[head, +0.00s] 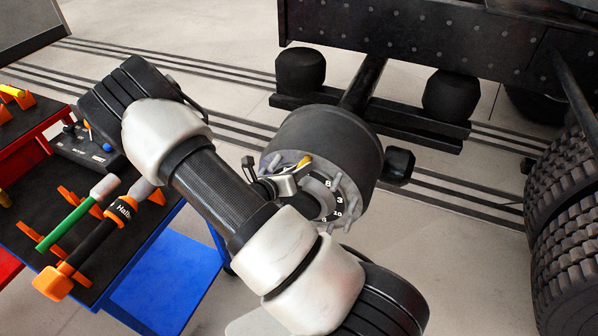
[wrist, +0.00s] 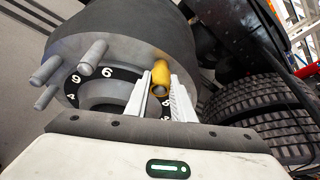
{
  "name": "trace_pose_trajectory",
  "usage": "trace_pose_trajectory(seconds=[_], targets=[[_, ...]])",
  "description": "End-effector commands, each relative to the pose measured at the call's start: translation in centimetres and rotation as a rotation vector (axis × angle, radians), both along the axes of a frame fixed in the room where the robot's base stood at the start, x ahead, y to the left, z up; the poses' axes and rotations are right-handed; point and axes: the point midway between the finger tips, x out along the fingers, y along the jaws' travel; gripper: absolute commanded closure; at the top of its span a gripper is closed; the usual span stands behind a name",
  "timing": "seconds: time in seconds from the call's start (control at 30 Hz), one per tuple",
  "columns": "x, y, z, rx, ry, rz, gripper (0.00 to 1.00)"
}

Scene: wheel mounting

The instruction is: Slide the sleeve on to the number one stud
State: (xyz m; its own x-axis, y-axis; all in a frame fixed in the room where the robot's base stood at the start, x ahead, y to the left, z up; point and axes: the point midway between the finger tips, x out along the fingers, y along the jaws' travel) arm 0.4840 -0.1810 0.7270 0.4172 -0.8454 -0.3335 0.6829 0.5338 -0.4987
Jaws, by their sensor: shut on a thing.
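My gripper (head: 291,178) is at the face of the wheel hub (head: 330,140), shut on a small yellow sleeve (head: 304,161). In the wrist view, the sleeve (wrist: 161,74) sits between the tips of the two pale fingers (wrist: 164,92), its open end facing the camera. Its far end is close to the hub face (wrist: 120,65). I cannot tell whether it is around a stud. Bare grey studs (wrist: 93,52) stick out of the hub. A dark number ring shows 6, 9 and 4 here and 8, 3 and 10 in the head view; no number one is readable.
A tool cart (head: 165,265) with hammers (head: 100,240) on its top stands at the left. Large tyres (head: 562,185) are at the right, below the dark truck frame (head: 420,40). My arm covers part of the hub's near side.

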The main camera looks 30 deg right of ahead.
Motion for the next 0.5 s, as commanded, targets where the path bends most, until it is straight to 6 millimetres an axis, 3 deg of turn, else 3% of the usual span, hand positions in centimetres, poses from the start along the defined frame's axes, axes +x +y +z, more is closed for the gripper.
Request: trace_pose_trajectory(seconds=[0.43,0.47,0.5], targets=[[0.05,-0.16,0.04,-0.001,0.000,-0.001,1.00],[0.04,-0.16,0.03,-0.001,0.000,-0.002,0.76],[0.05,-0.16,0.04,-0.001,0.000,-0.002,0.70]])
